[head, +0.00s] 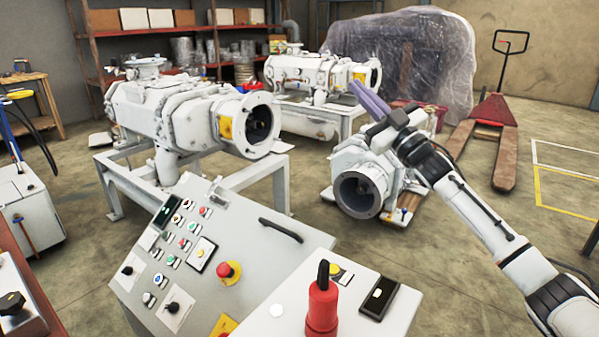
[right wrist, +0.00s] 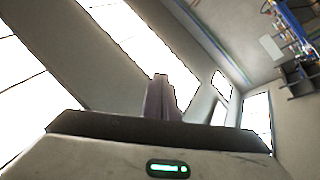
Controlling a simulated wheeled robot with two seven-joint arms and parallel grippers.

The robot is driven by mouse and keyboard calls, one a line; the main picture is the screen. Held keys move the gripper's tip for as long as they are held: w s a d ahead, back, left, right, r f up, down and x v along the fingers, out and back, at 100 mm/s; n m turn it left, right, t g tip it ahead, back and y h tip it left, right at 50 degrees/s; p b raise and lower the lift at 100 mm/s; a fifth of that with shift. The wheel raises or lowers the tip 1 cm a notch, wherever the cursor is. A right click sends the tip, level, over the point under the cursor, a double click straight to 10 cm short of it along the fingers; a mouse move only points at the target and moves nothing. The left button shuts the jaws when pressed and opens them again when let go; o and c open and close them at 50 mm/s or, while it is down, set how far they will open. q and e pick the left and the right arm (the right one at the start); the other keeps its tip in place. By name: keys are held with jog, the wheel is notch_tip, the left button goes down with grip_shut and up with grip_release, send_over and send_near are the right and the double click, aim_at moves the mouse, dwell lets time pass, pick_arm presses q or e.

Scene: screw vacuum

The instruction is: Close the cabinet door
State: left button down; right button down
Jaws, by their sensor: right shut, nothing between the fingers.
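A grey control cabinet (head: 247,288) stands close in front of me in the head view. Its sloped panel carries several buttons and a black handle (head: 281,229). No door standing open can be made out on it; its lower sides are out of frame or hidden. My right gripper (head: 359,91) is raised at the upper middle, beyond the cabinet and well apart from it. Its purplish fingers are together and empty. In the right wrist view the fingers (right wrist: 162,98) point towards bright windows and a wall, with no cabinet there. My left gripper is not in view.
White vacuum pumps stand on frames (head: 190,115) behind the cabinet, and another pump (head: 362,185) sits low below my right gripper. A red pallet jack (head: 490,125) stands at the back right. The right-hand floor is open.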

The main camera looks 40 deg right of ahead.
jog(key=a+f+n+g+y, duration=0.1)
jog(key=a+f+g, duration=0.25)
jog(key=f, duration=0.55)
jog(key=a+f+n+g+y, duration=0.1)
jog(key=a+f+n+g, duration=0.1)
jog(key=a+f, duration=0.5)
jog(key=g, duration=0.3)
send_near(291, 228)
notch_tip(291, 228, up, 3)
jog(key=shift+w+f+n, duration=0.1)
jog(key=shift+f+n, duration=0.05)
jog(key=shift+n, duration=0.15)
jog(key=shift+b+x, duration=0.5)
jog(key=shift+x, duration=4.4)
jog(key=shift+f, duration=0.1)
